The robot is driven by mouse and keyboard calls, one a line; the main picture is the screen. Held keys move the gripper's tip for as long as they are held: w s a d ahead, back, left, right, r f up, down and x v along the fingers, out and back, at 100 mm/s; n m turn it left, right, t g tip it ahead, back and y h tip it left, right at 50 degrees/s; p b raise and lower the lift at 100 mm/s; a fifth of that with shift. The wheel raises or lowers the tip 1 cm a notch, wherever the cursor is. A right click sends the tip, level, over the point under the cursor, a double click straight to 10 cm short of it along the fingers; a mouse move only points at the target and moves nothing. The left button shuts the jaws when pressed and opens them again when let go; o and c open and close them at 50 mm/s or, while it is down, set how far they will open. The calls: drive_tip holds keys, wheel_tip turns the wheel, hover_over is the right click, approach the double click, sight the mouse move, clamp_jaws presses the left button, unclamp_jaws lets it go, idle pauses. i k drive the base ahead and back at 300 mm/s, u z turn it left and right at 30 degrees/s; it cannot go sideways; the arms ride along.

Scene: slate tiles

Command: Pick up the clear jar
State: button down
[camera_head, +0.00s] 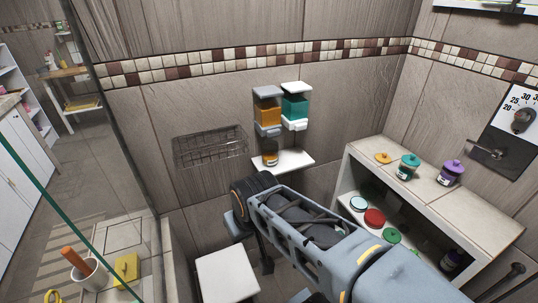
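Several small jars stand at the right, and I cannot tell for certain which is the clear jar. A jar with a pale, whitish lid (358,203) is on the lower shelf, its body mostly hidden. Beside it are a red-lidded jar (375,218) and a green-lidded jar (391,236). On the ledge above are a teal-lidded jar (407,168) and a purple jar (450,173). An amber jar (270,156) stands on a small white wall shelf. My gripper (249,235) points down left of the shelving, apart from the jars; its fingertips are partly hidden and its opening is unclear.
Two wall dispensers (268,110) hang above the small white shelf (290,161). A wire basket (210,147) is fixed at left. A white stool (227,277) stands below my arm. A glass panel edge (65,215) crosses the left. The tiled shelving (400,150) lies at right.

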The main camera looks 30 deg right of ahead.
sight(270, 154)
drive_tip(key=u, duration=2.5)
drive_tip(key=k, duration=0.85)
drive_tip(key=z, duration=1.45)
drive_tip(key=i, duration=0.5)
drive_tip(key=u, duration=0.05)
